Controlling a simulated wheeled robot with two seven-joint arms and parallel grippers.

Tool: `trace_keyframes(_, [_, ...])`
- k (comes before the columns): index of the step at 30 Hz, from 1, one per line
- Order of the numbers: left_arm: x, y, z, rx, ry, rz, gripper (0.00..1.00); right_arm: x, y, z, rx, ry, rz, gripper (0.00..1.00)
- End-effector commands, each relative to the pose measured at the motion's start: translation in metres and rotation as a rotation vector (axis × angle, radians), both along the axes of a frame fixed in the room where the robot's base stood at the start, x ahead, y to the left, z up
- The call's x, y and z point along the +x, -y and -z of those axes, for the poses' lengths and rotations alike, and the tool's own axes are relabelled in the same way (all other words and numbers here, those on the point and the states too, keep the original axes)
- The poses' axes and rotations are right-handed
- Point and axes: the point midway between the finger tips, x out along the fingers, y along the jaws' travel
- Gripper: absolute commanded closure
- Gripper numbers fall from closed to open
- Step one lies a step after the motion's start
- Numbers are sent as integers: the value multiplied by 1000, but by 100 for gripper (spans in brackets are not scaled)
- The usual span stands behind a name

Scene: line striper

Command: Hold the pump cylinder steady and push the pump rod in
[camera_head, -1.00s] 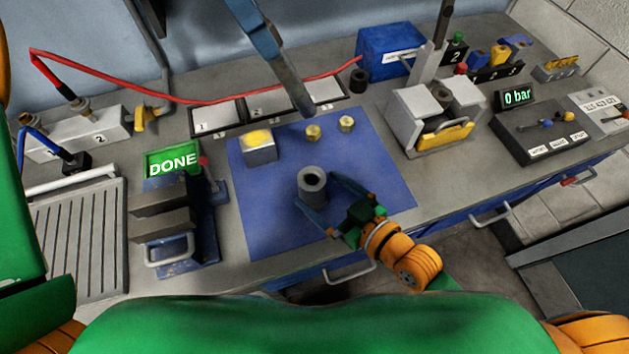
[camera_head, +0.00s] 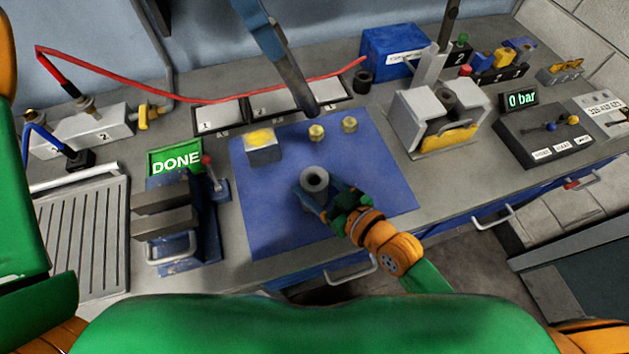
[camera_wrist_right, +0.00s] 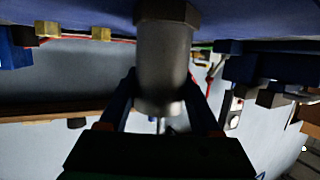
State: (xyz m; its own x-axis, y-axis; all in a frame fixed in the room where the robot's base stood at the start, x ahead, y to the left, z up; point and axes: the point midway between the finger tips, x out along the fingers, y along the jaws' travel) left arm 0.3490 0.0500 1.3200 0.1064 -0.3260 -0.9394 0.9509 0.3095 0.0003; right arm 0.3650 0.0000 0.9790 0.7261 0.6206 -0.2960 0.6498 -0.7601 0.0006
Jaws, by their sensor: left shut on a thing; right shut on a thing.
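The pump cylinder (camera_head: 315,179), a grey tube with an open dark bore, stands upright on the blue mat (camera_head: 270,210). My right gripper (camera_head: 318,199) is shut on it from the lower right. In the right wrist view the cylinder (camera_wrist_right: 162,70) appears inverted between both fingers, with a hex collar at its mat end. My left gripper (camera_head: 268,40) shows only partly at the top, as a blue part. The long grey piece below it, likely the pump rod (camera_head: 297,88), slants down with its end above and apart from the cylinder. Rod and fingers are hard to tell apart.
A block with a yellow top (camera_head: 261,146) and two brass fittings (camera_head: 317,132) stand at the mat's back. A vise (camera_head: 165,225) and green DONE sign (camera_head: 175,160) are left. A grey fixture (camera_head: 440,115) and 0 bar display (camera_head: 522,99) are right. The mat's front is clear.

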Motion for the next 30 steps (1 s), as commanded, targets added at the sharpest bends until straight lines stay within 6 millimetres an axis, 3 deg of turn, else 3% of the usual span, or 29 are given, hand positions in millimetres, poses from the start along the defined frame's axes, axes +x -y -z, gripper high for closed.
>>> trace_keyframes(8, [1, 4, 5, 16, -6, 13, 100, 0, 0, 0, 0, 0, 0, 100])
trace_keyframes(15, [13, 41, 74, 258, -61, 194, 100, 0, 0, 0, 0, 0, 0, 100])
trace_keyframes(18, [15, 48, 94, 329, -67, 250, 100, 0, 0, 0, 0, 0, 1, 100])
trace_keyframes(30, [17, 48, 140, 346, -67, 262, 100, 0, 0, 0, -1, 1, 1, 100])
